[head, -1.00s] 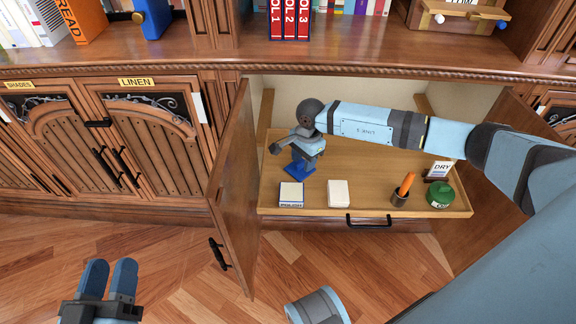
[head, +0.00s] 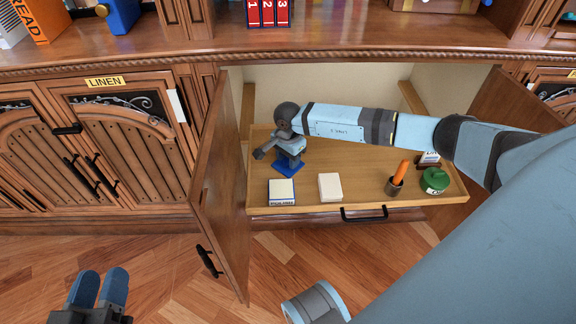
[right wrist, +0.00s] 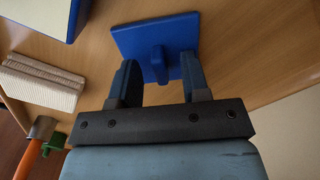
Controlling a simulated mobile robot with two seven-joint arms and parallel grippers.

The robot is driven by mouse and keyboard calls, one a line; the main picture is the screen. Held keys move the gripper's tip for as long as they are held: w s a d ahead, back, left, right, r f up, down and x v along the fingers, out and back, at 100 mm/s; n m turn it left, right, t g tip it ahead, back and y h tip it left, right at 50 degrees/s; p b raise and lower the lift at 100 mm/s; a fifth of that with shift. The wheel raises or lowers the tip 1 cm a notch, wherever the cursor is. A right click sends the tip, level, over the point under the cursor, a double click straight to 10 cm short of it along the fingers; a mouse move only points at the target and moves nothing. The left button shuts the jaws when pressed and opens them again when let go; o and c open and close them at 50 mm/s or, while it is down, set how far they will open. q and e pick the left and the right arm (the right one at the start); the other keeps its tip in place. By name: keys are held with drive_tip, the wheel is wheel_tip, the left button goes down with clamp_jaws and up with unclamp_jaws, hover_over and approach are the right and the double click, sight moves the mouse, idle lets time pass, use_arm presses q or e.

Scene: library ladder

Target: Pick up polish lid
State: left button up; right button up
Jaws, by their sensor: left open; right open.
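The polish lid is a flat blue square with an upright knob (right wrist: 155,48), lying on the drawer floor. In the head view the blue lid (head: 287,170) shows partly beneath my right gripper (head: 289,157). In the right wrist view my right gripper (right wrist: 158,75) is open, its fingers on either side of the knob, with visible gaps; I cannot tell if they touch it. The polish box (head: 281,193), blue-edged with a cream top, sits in front of the lid. My left gripper (head: 100,284) is open and empty above the floor at lower left.
An open cabinet door (head: 217,185) stands left of the drawer.

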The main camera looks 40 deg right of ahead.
clamp_jaws()
drive_tip(key=shift+r, duration=0.15)
